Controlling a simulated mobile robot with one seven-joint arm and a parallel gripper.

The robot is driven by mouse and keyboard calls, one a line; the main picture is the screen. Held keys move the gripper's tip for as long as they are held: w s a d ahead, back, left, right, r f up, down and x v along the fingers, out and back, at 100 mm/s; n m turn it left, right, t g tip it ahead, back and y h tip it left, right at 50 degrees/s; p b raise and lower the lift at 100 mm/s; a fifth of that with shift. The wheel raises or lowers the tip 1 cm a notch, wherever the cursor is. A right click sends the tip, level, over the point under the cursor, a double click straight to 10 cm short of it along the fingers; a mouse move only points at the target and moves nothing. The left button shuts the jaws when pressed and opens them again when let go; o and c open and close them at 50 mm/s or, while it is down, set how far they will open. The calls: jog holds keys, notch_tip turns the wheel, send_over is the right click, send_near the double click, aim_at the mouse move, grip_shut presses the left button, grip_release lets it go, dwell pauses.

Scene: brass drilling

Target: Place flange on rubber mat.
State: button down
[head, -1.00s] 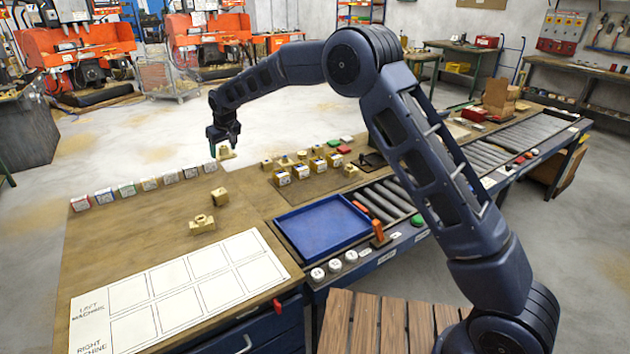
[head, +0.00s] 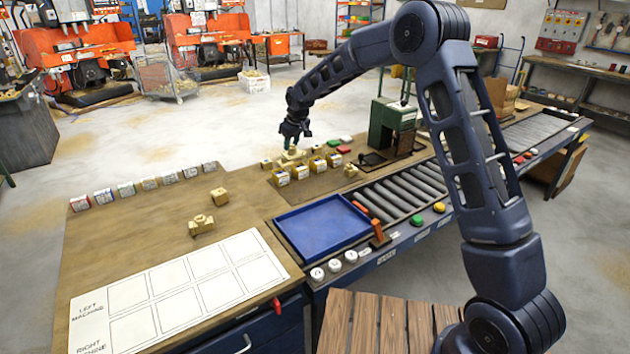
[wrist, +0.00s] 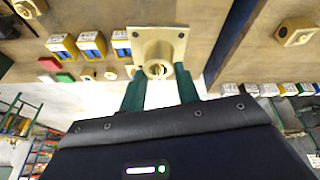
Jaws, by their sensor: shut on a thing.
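My gripper (head: 292,142) is shut on a brass flange (wrist: 158,45), a square plate with corner holes and a round tube. In the wrist view the green fingers grip the flange by its tube. In the head view the flange (head: 291,154) shows partly under the fingertips, above the far side of a flat brown-grey mat (head: 318,184). This looks like the rubber mat, though its material is hard to tell. Several brass pieces with white labels (head: 300,172) stand on it. I cannot tell whether the flange touches anything below.
A blue tray (head: 322,251) and a roller conveyor (head: 405,187) are in front and to the right. A green machine (head: 392,127) stands right of my gripper. Two brass parts lie on the wooden bench (head: 150,240), left, beside a white sheet with outlined cells (head: 262,246).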

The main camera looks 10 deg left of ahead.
jog(key=shift+w+r, duration=0.1)
jog(key=shift+r, duration=0.15)
notch_tip(320, 180, down, 20)
jog(key=shift+r, duration=0.15)
dwell(0.4)
jog(key=c, duration=1)
grip_release()
jog(key=shift+c, duration=0.2)
jog(key=v, duration=1.2)
jog(key=shift+w, duration=0.1)
